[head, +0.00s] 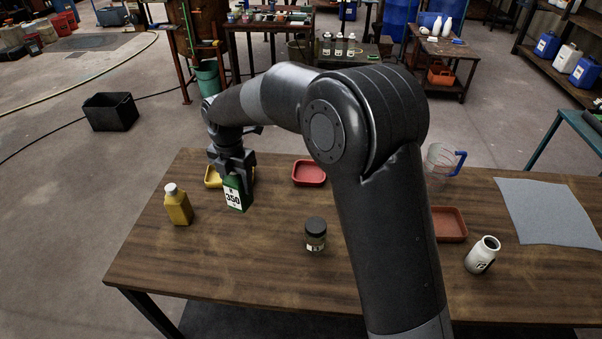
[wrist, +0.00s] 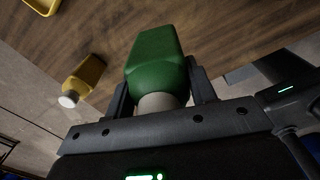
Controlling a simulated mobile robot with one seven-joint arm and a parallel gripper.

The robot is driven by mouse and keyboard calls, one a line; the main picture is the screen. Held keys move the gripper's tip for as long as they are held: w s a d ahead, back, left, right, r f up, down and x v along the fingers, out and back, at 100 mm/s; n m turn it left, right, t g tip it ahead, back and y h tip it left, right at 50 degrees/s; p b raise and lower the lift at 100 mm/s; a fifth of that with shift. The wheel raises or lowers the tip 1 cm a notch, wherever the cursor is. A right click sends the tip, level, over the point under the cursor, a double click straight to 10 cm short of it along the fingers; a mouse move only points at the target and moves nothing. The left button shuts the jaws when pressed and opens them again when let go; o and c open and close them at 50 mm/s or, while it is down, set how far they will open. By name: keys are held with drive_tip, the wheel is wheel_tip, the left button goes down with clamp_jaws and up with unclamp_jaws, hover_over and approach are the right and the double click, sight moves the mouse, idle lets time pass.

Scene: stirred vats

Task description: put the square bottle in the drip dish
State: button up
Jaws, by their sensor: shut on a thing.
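My gripper (head: 233,168) is shut on a green, flat-sided bottle (head: 238,195) with a white label reading 350, at the table's left part. The bottle looks upright; whether its base touches the table I cannot tell. In the wrist view the green bottle (wrist: 155,55) sits between the two fingers, its pale neck nearest my gripper (wrist: 160,95). Three shallow dishes show: a yellow one (head: 211,178) partly hidden behind the gripper and bottle, a red one (head: 309,173) right of it, and an orange-red one (head: 449,224) right of my arm. The yellow dish's edge also shows in the wrist view (wrist: 42,5).
A yellow bottle with a white cap (head: 178,205) stands left of the green bottle. A dark-lidded jar (head: 315,235) stands near the middle. A white jar (head: 482,255), a clear jug (head: 440,163) and a grey mat (head: 547,210) are at the right. The table's front left is clear.

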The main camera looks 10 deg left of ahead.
drive_tip(key=w+d+r+m, duration=0.2)
drive_tip(key=w+d+m, duration=1.2)
drive_tip(key=w+d, duration=0.65)
wheel_tip(320, 180, down, 10)
drive_tip(key=w, duration=0.2)
drive_tip(key=shift+w+a+r, duration=0.15)
drive_tip(key=shift+a+r, duration=0.1)
drive_tip(key=shift+a, duration=0.1)
drive_tip(key=shift+f, duration=0.1)
drive_tip(key=shift+f, duration=0.5)
drive_tip(key=o, duration=1.2)
